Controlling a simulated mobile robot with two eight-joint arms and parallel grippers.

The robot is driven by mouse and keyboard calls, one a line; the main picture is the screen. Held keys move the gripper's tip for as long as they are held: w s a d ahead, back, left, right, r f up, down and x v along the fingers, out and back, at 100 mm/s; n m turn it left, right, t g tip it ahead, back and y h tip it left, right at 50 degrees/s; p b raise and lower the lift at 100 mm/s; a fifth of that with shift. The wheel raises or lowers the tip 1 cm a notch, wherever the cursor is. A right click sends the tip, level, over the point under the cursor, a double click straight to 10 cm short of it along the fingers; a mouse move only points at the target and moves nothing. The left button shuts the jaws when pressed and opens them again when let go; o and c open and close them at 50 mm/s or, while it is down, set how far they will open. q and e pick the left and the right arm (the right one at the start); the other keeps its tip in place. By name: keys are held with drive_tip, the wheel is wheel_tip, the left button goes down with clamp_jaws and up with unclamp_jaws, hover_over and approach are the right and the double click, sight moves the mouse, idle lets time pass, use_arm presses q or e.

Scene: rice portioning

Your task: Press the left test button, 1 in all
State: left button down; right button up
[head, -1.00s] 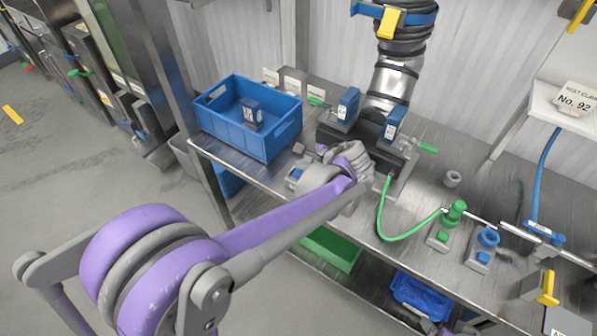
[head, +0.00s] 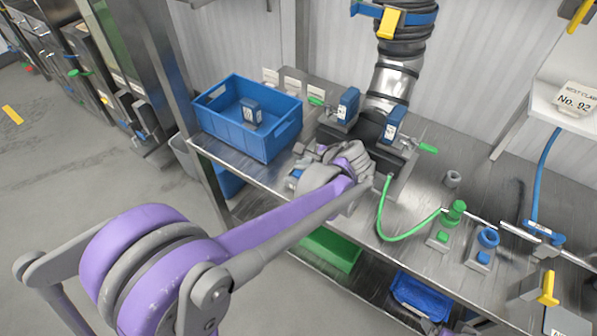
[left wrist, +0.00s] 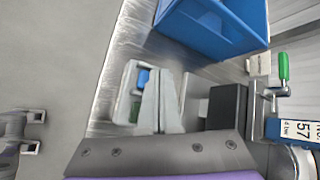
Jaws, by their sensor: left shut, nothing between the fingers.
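My left gripper (head: 306,176) is low over the near-left part of the steel bench, its fingers shut and empty. In the left wrist view the two grey fingers (left wrist: 158,105) lie together beside a pale grey box (left wrist: 122,100). That box carries a blue button (left wrist: 142,78) and a green part (left wrist: 135,111). In the head view the blue button (head: 297,173) shows just left of the gripper, and the gripper hides most of the box. I cannot tell whether the fingers touch a button. My right gripper is not seen.
A blue crate (head: 285,141) with a small blue-labelled block (head: 251,109) stands behind and left. A dark fixture with blue clips (head: 395,124) stands behind the gripper. Green (head: 455,212) and blue (head: 487,238) fittings stand to the right. The bench's front edge is close by.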

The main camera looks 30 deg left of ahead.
use_arm(q)
drive_tip(key=shift+f, duration=0.2)
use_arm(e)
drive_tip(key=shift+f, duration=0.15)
use_arm(q)
drive_tip(key=shift+f+b, duration=0.25)
drive_tip(key=shift+b, duration=0.05)
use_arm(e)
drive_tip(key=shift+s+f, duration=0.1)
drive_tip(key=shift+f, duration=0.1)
use_arm(q)
drive_tip(key=shift+f+b, duration=0.35)
drive_tip(key=shift+f, duration=0.15)
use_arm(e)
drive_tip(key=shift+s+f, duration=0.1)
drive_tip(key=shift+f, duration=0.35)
use_arm(q)
drive_tip(key=shift+r, duration=0.1)
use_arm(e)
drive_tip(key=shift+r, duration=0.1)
use_arm(q)
drive_tip(key=shift+r+p, duration=0.55)
drive_tip(key=shift+r, duration=0.25)
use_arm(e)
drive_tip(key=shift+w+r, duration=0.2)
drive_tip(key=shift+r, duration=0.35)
